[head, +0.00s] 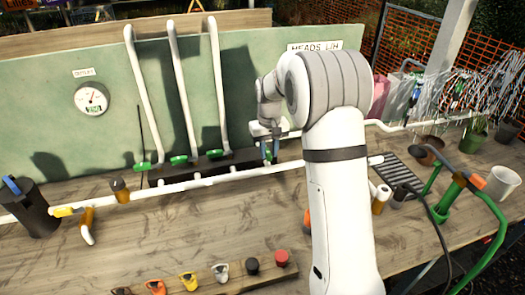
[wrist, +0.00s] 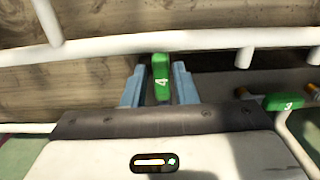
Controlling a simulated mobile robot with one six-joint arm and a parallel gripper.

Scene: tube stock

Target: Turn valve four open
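Valve four is a green handle marked 4 (wrist: 161,80). In the wrist view it points straight up the picture, crosswise to the white pipe (wrist: 205,41) beyond it. My gripper (wrist: 158,84) has its two blue-grey fingers on either side of the handle. A gap shows on the left of the handle; the right finger is very close, and I cannot tell whether it touches. In the head view my gripper (head: 269,150) is at the right end of the valve row, and my arm and fingers hide most of valve four.
Valve three's green handle (wrist: 283,102) is close on the right in the wrist view. Tall white pipes (head: 183,90) rise from the other green valves (head: 142,165). A gauge (head: 91,98) hangs on the green board. Wooden bench space (head: 190,225) in front is clear.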

